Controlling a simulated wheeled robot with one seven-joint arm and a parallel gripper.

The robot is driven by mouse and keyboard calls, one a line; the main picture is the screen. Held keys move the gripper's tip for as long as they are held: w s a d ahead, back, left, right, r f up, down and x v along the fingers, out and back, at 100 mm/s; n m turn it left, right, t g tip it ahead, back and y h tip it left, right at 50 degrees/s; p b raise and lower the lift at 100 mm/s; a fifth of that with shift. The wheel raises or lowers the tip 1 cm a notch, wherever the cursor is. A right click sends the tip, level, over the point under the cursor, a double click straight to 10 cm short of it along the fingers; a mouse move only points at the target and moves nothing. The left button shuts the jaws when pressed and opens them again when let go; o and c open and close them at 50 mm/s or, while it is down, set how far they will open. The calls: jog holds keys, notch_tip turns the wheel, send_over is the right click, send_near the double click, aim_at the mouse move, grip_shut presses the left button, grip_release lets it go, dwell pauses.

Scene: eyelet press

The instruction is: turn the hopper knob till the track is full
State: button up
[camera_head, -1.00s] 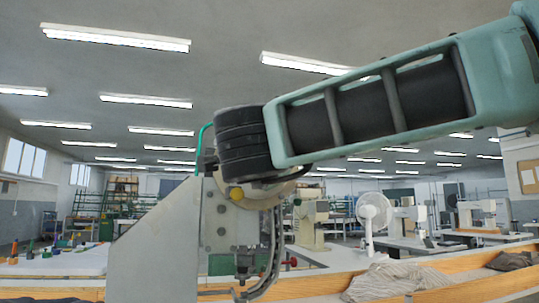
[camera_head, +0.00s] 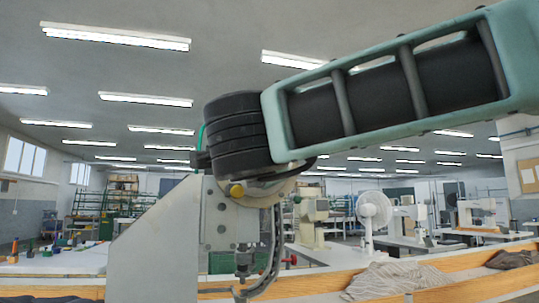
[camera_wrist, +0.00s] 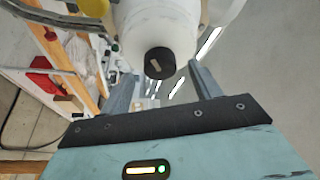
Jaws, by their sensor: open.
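The eyelet press (camera_head: 160,245) stands in front of me, with a grey side plate and a yellow round part (camera_head: 237,190) near its top. The cream hopper (camera_head: 272,194) is mostly hidden behind my arm in the head view. In the wrist view the white hopper (camera_wrist: 185,30) fills the top middle, with its black knob (camera_wrist: 160,62) facing me. My gripper (camera_wrist: 162,76) is open, with one finger on each side of the knob in the picture. I see no contact. The curved track (camera_head: 275,255) runs down the press's right side; its fill cannot be made out.
A wooden-edged bench (camera_head: 450,280) runs across the front, with grey cloth (camera_head: 400,279) on it. A white fan (camera_head: 373,212) and sewing machines (camera_head: 478,212) stand behind. A red object (camera_wrist: 40,83) lies on the bench in the wrist view.

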jog(key=s+a+f, duration=0.1)
jog(key=s+f, duration=0.1)
jog(key=s, duration=1.2)
jog(key=shift+s+a+b, duration=0.15)
jog(key=shift+b, duration=0.3)
